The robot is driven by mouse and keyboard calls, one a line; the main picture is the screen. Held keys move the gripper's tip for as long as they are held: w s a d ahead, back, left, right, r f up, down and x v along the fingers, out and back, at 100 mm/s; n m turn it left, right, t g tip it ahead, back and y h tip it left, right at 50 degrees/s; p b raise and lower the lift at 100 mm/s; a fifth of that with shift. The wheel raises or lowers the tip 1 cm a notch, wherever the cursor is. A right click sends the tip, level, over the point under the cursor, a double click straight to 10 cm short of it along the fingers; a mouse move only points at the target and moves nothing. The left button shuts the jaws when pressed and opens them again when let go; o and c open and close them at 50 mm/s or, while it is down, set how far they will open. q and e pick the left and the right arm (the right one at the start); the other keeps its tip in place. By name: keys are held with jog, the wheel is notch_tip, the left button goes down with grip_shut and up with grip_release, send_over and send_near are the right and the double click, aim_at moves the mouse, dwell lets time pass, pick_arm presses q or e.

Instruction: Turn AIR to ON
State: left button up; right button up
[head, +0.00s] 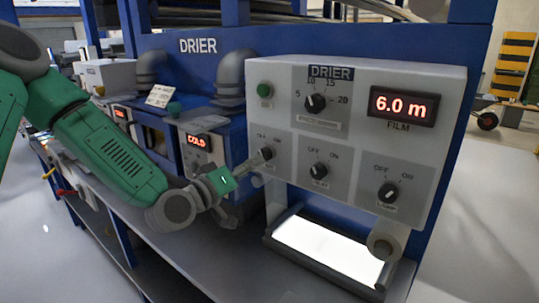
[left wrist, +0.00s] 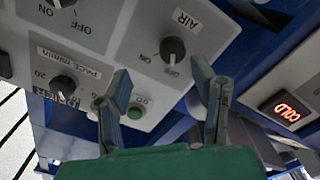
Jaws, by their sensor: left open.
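The AIR knob (left wrist: 173,48) is a dark round knob on the pale panel (head: 440,140), with OFF and ON printed beside it. In the left wrist view its light mark appears to point toward OFF. In the head view the knob (head: 267,153) is partly covered by my gripper. My left gripper (head: 256,163) is in front of the panel at this knob. In the left wrist view the gripper (left wrist: 161,70) is open, its fingers apart with the knob beyond the gap. Contact cannot be told. My right gripper is out of view.
A green button (head: 265,90), the pace knob (head: 316,103), a middle knob (head: 319,171) and the LAMP knob (head: 388,193) share the panel. A lit plate (head: 325,248) and a roller (head: 385,244) are below. A COLD display (head: 198,141) stands left, behind my arm.

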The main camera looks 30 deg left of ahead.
aim_at(265, 158)
pick_arm(q)
jog(key=w, duration=0.8)
jog(key=shift+a+f+p, duration=0.15)
jog(key=shift+f+p, duration=0.15)
jog(key=shift+p, duration=0.1)
jog(key=shift+w+f, duration=0.1)
jog(key=shift+w, duration=0.15)
jog(key=shift+d, duration=0.2)
jog(key=shift+c, duration=0.8)
jog(key=shift+a, duration=0.15)
jog(key=c, duration=0.7)
jog(key=shift+s+a, duration=0.2)
jog(key=shift+a, duration=0.4)
jog(key=shift+c, duration=1.3)
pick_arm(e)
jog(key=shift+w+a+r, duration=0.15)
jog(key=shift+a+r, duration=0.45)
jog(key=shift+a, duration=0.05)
pick_arm(q)
jog(key=shift+d, duration=0.1)
